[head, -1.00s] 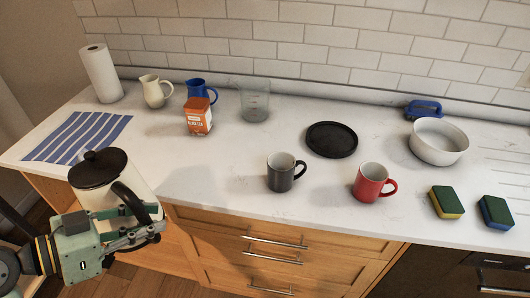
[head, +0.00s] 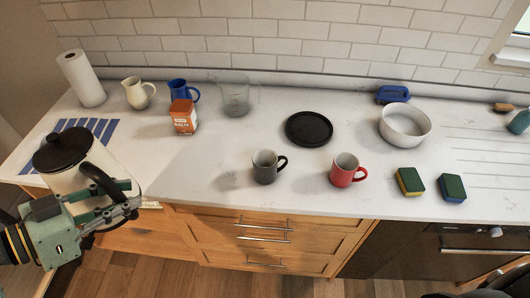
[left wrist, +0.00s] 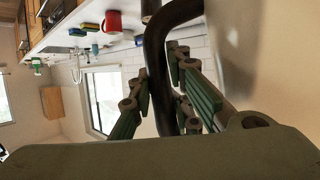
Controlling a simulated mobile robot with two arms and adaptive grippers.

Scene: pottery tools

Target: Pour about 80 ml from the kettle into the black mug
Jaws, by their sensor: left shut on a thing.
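The kettle (head: 76,178) is white with a black lid and a black handle, at the left of the head view, in front of the striped cloth. It looks roughly upright at the counter's front edge. My left gripper (head: 122,200) is shut on its handle, which shows between the fingers in the left wrist view (left wrist: 158,65). The black mug (head: 265,168) stands upright near the front of the counter, well right of the kettle, handle to the right. The kettle's spout is hidden.
A red mug (head: 345,172) stands right of the black mug. Behind are a black round plate (head: 309,129), an orange box (head: 183,117), a clear measuring jug (head: 234,98) and two pitchers. A white bowl (head: 404,125) and two sponges are at right. The counter between kettle and black mug is clear.

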